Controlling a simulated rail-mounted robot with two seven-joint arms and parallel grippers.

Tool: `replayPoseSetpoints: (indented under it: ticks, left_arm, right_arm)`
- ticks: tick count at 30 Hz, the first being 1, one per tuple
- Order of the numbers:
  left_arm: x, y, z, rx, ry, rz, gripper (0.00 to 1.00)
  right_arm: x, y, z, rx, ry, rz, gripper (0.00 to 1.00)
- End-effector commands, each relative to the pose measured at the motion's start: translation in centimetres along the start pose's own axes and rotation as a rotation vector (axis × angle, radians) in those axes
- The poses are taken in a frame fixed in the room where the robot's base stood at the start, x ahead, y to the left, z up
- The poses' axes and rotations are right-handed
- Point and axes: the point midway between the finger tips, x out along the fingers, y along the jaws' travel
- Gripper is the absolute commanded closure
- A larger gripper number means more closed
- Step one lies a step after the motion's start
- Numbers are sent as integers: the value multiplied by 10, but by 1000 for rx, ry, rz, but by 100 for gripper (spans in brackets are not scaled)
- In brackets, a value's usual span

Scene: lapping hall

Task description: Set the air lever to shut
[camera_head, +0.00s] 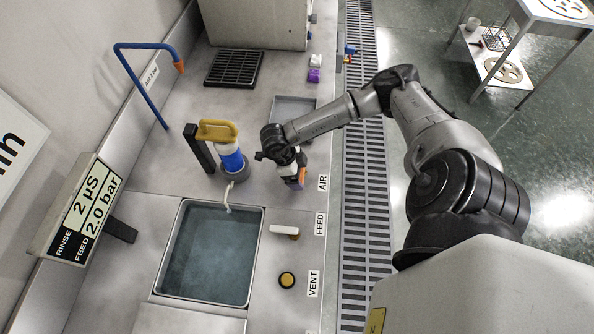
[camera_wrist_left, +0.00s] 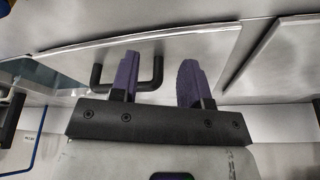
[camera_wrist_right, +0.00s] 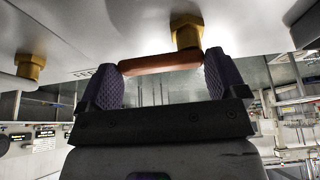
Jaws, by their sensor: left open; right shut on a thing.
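The air lever shows as a reddish-brown bar (camera_wrist_right: 160,62) below a brass fitting (camera_wrist_right: 187,32) in the right wrist view. My right gripper (camera_wrist_right: 160,84) is shut on it, with a purple finger at each end of the bar. In the head view my right gripper (camera_head: 295,175) is at the bench's right edge, beside the AIR label (camera_head: 323,183), and mostly hides the lever. My left gripper (camera_wrist_left: 160,80) is open and empty in the left wrist view, with a dark bar handle (camera_wrist_left: 157,72) beyond its fingers. My left arm is not in the head view.
The feed lever (camera_head: 284,231), with a white handle, and a vent knob (camera_head: 287,280) are nearer along the same edge. A water basin (camera_head: 183,293) and a blue-and-white cylinder with a yellow handle (camera_head: 217,131) are to the left. A floor grating (camera_head: 365,220) runs alongside the bench.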

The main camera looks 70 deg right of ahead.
Motion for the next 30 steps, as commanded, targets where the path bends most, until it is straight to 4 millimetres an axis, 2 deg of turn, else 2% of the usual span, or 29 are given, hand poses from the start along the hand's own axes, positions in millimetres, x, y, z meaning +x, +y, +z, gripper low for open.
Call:
replayPoseSetpoints:
  ticks: [16, 17, 18, 19, 26, 30]
  left_arm:
    - [0, -4, 1, 12, -2, -9, 57]
    - [0, -4, 1, 12, -2, -10, 57]
    - [0, -4, 1, 13, -2, -10, 57]
    - [0, -4, 1, 13, -2, -11, 57]
    - [0, -4, 1, 13, -2, -10, 57]
    - [-1, -3, 0, 10, -2, -8, 57]
  right_arm:
    - [-1, 1, -1, -25, -1, -8, 52]
    - [-1, 1, -1, -25, -1, -8, 7]
    - [-1, 1, -1, -24, -1, -8, 3]
    - [-1, 0, -1, -24, -1, -8, 0]
    - [-1, 0, 0, -20, -1, -7, 0]
    - [-13, 0, 0, -20, -3, -8, 0]
